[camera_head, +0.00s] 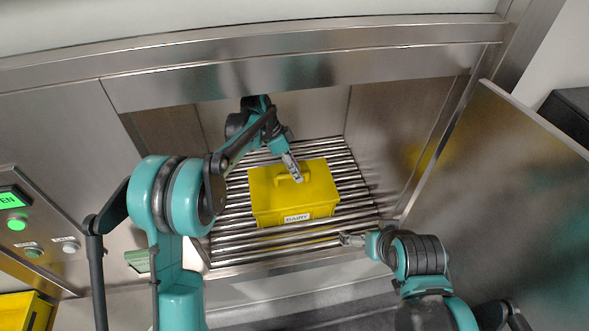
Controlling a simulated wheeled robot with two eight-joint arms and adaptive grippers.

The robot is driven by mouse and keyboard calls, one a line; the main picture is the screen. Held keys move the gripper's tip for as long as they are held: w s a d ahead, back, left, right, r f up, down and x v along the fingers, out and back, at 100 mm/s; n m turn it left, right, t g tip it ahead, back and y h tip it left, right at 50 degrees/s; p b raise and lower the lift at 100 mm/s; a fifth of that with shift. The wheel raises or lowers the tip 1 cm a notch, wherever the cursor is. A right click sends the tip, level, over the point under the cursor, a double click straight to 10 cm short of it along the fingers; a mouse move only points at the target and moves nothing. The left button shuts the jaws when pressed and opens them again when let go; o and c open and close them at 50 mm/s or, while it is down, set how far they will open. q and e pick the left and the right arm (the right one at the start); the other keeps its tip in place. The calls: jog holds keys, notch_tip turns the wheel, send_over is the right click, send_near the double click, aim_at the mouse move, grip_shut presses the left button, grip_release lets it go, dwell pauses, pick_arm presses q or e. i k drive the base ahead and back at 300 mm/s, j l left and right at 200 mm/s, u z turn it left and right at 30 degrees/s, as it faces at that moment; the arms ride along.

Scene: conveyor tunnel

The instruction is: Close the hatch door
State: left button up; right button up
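The hatch door (490,200) is a brushed steel panel on the right. It stands open, swung outward from the right side of the opening. Inside, a yellow box (260,201) with a handle and a label reading DAIRY sits on steel rollers. My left gripper (297,176) reaches into the hatch, over the box near its handle. Its fingers look close together, but I cannot tell whether they touch the handle. My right gripper (345,240) is low at the front edge of the rollers, left of the door. Its finger gap is too small to judge.
The roller bed (225,235) fills the hatch floor, with its steel front sill below. A control panel (25,225) with a green display and lit green button is at the left. Another yellow container (27,310) is at the lower left corner. A dark object (572,115) stands behind the door.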

aim_at(506, 196)
jog(key=k+l, duration=0.15)
jog(key=k, duration=0.3)
jog(key=k+l, duration=0.1)
jog(key=k, duration=0.3)
